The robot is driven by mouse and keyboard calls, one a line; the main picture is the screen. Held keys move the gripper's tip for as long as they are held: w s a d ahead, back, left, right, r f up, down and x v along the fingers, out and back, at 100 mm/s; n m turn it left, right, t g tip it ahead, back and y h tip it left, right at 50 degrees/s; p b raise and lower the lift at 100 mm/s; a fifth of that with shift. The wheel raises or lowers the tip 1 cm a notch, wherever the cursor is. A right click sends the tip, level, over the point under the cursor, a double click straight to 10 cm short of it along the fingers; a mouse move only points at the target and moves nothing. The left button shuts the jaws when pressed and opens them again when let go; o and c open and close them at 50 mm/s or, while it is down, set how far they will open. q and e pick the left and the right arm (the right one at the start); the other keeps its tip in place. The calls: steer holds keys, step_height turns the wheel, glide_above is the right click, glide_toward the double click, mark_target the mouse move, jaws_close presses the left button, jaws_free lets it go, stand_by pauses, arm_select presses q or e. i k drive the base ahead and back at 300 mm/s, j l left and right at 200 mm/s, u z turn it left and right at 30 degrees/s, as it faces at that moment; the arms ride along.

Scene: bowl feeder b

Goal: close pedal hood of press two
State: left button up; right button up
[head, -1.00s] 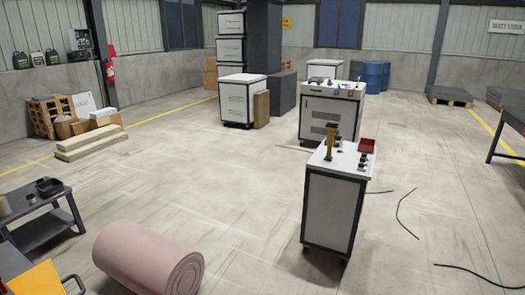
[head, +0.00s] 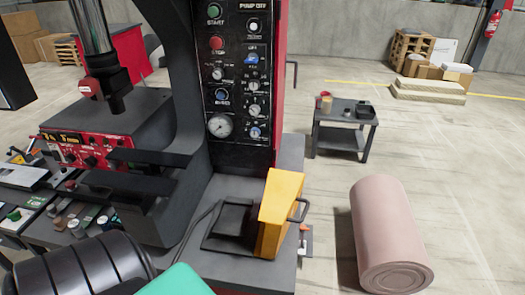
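A yellow pedal hood (head: 278,213) with a dark bar handle stands upright at the lower middle of the head view, on the dark base of a press. A black pedal or plate (head: 232,226) lies uncovered just left of it, with a cable running off to the left. The hood looks swung up, away from the pedal; its hinge is hidden. The press (head: 235,100) has a black control panel with buttons, knobs and a gauge. I cannot read a number on it. Neither of my grippers is in view.
A pink roll (head: 385,230) lies on the floor at right. A small dark table (head: 343,135) with small containers stands behind it. A cluttered bench (head: 50,215) is at left. A black ribbed shape and a green shape fill the bottom left.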

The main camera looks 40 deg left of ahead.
mark_target(281, 199)
steer(key=i+u, duration=0.15)
steer(key=u, duration=0.25)
steer(key=i+l+u, duration=0.15)
steer(key=u, duration=0.25)
steer(key=i+l+u, duration=0.15)
steer(key=u, duration=0.25)
steer(key=i+l+u, duration=0.1)
steer(key=u, duration=0.3)
steer(key=k+l, duration=0.15)
steer(key=k+l+u, duration=0.15)
steer(key=l, duration=0.2)
